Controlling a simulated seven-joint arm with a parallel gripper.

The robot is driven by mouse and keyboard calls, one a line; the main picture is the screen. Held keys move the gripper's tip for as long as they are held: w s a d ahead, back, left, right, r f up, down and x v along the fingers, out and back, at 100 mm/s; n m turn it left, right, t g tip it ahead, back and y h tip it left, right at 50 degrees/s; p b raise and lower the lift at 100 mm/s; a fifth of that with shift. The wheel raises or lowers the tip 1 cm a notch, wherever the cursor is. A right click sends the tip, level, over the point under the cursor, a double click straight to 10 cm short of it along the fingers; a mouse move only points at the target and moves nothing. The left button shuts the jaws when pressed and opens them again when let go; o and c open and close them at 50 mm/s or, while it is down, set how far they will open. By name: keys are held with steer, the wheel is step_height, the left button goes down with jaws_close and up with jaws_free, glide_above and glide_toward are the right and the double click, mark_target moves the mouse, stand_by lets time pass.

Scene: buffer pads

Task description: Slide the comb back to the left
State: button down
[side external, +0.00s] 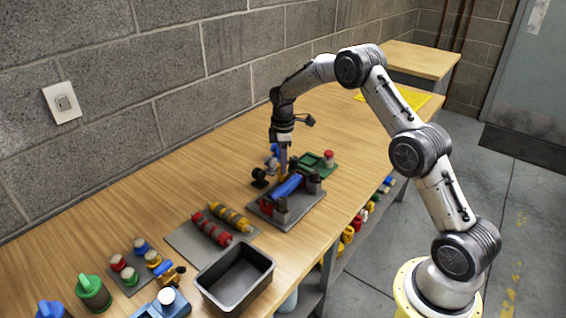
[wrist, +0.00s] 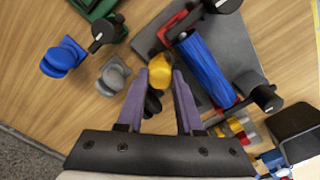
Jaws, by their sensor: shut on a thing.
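My gripper (wrist: 160,76) is shut on a small rounded yellow piece (wrist: 160,68), which sits between its purple fingertips. A dark part shows below the piece, between the fingers. I cannot make out comb teeth, so I cannot tell whether this piece belongs to the comb. In the side view my gripper (side external: 283,174) points down at the back edge of a grey plate. A blue roller (side external: 286,186) lies on that plate between red holders with black knobs. The roller also shows in the wrist view (wrist: 206,70), to the right of my fingers.
A black stand (side external: 259,178) and blue pads (wrist: 62,57) are close to my gripper. A green tray (side external: 318,165) lies behind the plate. Red (side external: 212,229) and yellow (side external: 230,217) rollers and an empty dark bin (side external: 236,278) stand toward the front. Bare wood lies along the wall.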

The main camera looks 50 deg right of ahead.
stand_by(0.6)
steer(key=a, duration=1.1)
steer(key=shift+a, duration=0.1)
steer(key=c, duration=0.6)
jaws_free()
steer(key=shift+o, duration=0.3)
steer(key=shift+r, duration=0.3)
step_height(320, 180, up, 13)
steer(key=shift+r, duration=0.15)
